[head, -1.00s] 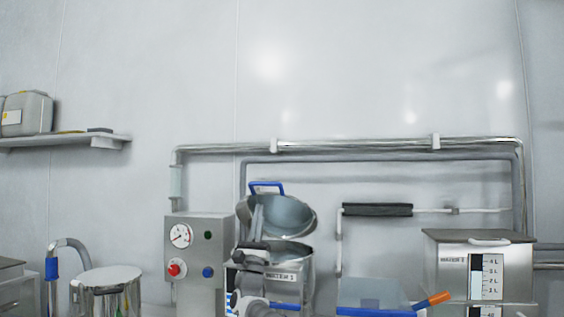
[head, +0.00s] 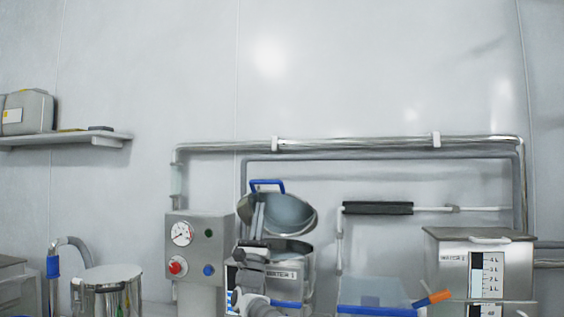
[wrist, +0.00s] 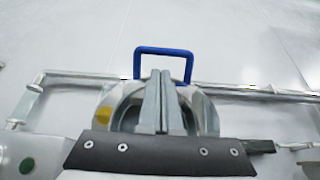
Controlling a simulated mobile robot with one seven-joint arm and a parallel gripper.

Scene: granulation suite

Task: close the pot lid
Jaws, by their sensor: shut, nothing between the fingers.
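The pot lid (head: 290,213) stands tilted open above the steel pot (head: 289,262), with a blue handle (head: 267,186) at its top edge. My gripper (head: 259,206) is in front of the lid in the head view, its fingers pointing up. In the wrist view my gripper (wrist: 161,76) is shut and empty, and its fingers cover the middle of the lid (wrist: 200,108). The blue handle (wrist: 163,50) shows just beyond the fingertips. I cannot tell whether the fingers touch the lid. My arm hides part of the pot.
A control box (head: 199,246) with a gauge and knobs stands left of the pot. A clear blue-rimmed bin (head: 372,293) and a steel tank (head: 456,262) stand to the right. Pipes (head: 350,143) run along the wall behind. A lidded steel vessel (head: 110,279) is at lower left.

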